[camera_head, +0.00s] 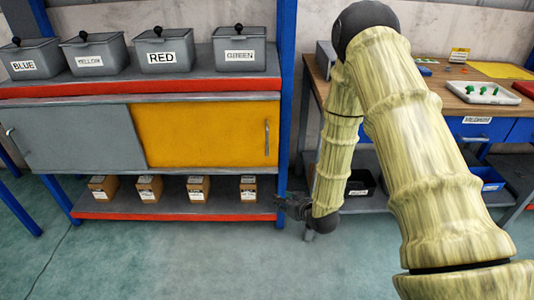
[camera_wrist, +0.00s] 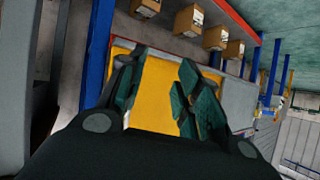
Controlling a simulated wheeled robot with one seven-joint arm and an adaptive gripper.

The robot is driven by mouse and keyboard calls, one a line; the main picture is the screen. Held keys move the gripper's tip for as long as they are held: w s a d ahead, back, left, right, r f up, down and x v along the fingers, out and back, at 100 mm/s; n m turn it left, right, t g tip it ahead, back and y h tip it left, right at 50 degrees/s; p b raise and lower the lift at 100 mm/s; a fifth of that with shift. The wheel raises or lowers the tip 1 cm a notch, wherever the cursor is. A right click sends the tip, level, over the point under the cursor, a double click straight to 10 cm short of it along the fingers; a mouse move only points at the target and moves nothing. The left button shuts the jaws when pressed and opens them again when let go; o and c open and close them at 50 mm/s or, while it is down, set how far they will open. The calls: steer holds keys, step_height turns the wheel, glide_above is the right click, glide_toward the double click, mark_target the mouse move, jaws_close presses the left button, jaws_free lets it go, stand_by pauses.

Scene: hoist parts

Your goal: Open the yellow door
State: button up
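The yellow door (camera_head: 205,134) is the right panel of the cabinet in the head view, beside a grey panel (camera_head: 82,138). It looks closed. Its upright metal handle (camera_head: 267,141) is near its right edge. My gripper (camera_head: 281,204) is lower and to the right of the handle, near the foot of the blue post, and apart from the handle. In the wrist view my gripper (camera_wrist: 158,88) is open, with dark green fingers apart and nothing seen between them. The yellow door (camera_wrist: 155,92) shows behind the fingers; the handle cannot be made out there.
A blue post (camera_head: 287,80) stands right of the door. Several labelled grey bins, one marked RED (camera_head: 163,50), sit above. Several small boxes, one brown (camera_head: 197,189), stand on the lower shelf (camera_head: 170,207). A wooden workbench (camera_head: 455,92) is at right. Floor in front is clear.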

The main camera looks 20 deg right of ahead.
steer(key=w+d+r+t+y+b, duration=0.1)
steer(key=w+d+r+t+b, duration=0.2)
steer(key=w, duration=0.4)
step_height(320, 180, up, 8)
steer(key=n+t+y+b, duration=0.2)
steer(key=t+b, duration=0.1)
steer(key=b, duration=0.3)
glide_above(267, 153)
steer(key=shift+w+d, duration=0.1)
steer(key=shift+w, duration=0.25)
steer(key=shift+c, duration=0.2)
jaws_close()
